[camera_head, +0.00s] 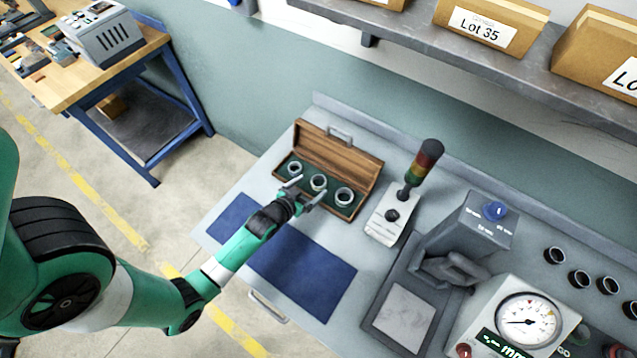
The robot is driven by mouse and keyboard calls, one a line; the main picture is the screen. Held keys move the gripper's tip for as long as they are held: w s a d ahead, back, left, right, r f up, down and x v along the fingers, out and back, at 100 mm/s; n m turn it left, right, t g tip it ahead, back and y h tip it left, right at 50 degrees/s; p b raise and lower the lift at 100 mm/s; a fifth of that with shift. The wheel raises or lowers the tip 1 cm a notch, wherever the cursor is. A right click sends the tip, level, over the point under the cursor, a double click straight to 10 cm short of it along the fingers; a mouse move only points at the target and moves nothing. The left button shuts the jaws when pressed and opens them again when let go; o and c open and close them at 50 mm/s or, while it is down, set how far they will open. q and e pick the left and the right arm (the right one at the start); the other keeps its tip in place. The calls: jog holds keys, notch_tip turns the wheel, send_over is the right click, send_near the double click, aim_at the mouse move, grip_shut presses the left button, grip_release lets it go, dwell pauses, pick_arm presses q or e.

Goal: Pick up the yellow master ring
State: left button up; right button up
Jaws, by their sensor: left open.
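An open wooden case (357,171) stands against the wall at the back of the bench. Three metallic rings sit in a row inside it: a left ring (295,167), a middle ring (318,182) and a right ring (344,196). All three look grey at this size, and I cannot tell which one is the yellow master ring. My left gripper (308,187) is open and empty at the case's front edge, its fingers pointing toward the middle ring. I cannot tell whether the fingers touch the case. My right gripper is not in view.
A blue mat (315,279) lies under my left arm. A stack light (425,163) on a white box stands right of the case, beside a grey machine (470,232) and a dial gauge unit (528,318). Several dark rings (580,279) lie far right. A shelf (420,32) with boxes hangs above.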

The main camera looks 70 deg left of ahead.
aim_at(322, 179)
pick_arm(q)
jog(key=x, duration=0.4)
jog(key=shift+f+b, duration=0.1)
jog(key=shift+b, duration=0.3)
jog(key=shift+d, duration=0.1)
jog(key=c, duration=1.6)
